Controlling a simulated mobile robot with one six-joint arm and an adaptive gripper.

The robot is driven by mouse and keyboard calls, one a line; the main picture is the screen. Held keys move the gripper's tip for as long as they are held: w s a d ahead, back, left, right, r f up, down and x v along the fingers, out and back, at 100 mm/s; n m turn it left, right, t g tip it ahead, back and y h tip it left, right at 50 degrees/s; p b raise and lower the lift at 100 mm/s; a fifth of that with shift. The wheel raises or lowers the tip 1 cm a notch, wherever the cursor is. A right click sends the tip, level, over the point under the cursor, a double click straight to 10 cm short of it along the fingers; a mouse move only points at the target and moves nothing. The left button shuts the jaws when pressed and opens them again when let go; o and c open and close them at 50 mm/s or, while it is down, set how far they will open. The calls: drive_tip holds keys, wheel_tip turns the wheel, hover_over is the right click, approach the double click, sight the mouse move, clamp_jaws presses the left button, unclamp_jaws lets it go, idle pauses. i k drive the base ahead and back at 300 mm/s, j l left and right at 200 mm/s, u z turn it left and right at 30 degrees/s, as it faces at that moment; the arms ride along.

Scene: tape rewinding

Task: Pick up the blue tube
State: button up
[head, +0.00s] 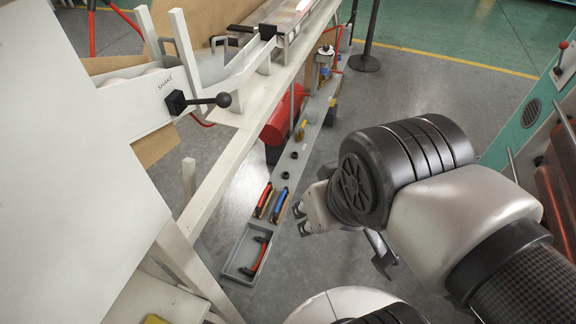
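The blue tube (280,204) lies on a long narrow grey shelf (291,171), beside a similar red tube (264,200) on its left. It is dark at its ends and nothing holds it. My gripper (300,219) is just right of the blue tube in the picture, its fingers pointing left toward the shelf. Its two dark fingertips are apart, with nothing seen between them. A gap shows between fingertips and tube, but the height difference is hard to tell.
A grey tray (231,270) at the shelf's near end holds a red and black tool (260,256). Small black round parts (287,175) lie farther up the shelf. A white machine frame (225,160) with a black lever (222,100) stands left. Grey floor (345,120) is open behind my arm.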

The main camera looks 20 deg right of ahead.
sight(286, 192)
drive_tip(key=u, duration=0.45)
drive_tip(key=l+u, duration=0.25)
drive_tip(key=l, duration=0.2)
drive_tip(key=l+u, duration=0.2)
drive_tip(key=l, duration=0.25)
drive_tip(key=l+u, duration=0.25)
drive_tip(key=l, duration=0.2)
drive_tip(key=k+l+u, duration=0.2)
drive_tip(key=l, duration=0.2)
drive_tip(key=k+l+u, duration=0.1)
drive_tip(key=l+u, duration=0.15)
drive_tip(key=l, duration=0.2)
drive_tip(key=k+j+z, duration=0.1)
drive_tip(key=j+z, duration=0.35)
